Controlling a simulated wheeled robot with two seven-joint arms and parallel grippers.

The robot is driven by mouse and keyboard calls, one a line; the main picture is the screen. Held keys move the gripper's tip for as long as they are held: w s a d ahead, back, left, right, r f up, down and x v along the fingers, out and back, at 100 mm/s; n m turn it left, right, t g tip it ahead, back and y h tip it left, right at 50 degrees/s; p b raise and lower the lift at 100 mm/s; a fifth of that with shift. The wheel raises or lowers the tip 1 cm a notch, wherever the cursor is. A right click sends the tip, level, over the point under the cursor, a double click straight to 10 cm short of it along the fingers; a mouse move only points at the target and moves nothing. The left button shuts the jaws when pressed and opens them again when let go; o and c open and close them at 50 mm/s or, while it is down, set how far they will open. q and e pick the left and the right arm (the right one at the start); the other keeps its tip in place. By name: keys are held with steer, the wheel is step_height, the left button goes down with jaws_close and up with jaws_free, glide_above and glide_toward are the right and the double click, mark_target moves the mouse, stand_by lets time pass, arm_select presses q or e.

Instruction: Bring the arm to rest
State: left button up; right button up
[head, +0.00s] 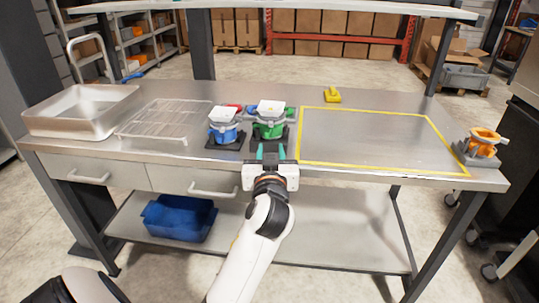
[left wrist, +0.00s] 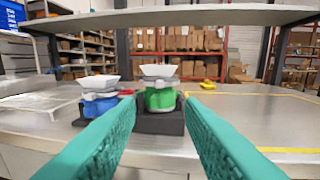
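My left gripper (head: 271,152) is at the table's front edge, in front of the green dispenser (head: 270,130). In the left wrist view its two teal fingers (left wrist: 160,108) are spread apart, with nothing held between them. The green dispenser (left wrist: 160,98) stands upright on a black base, beyond the fingertips and framed between them. The blue dispenser (head: 224,134) stands on its own black base just to the left. Both have pale, tray-like tops. My right gripper is not in view.
A metal tray (head: 60,123) and a wire rack (head: 150,133) are on the left of the table. A yellow-outlined area (head: 375,140) on the right is bare, with a yellow object (head: 332,96) behind it. An orange dispenser (head: 484,138) stands at the right end. A shelf (left wrist: 200,17) overhangs the back.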

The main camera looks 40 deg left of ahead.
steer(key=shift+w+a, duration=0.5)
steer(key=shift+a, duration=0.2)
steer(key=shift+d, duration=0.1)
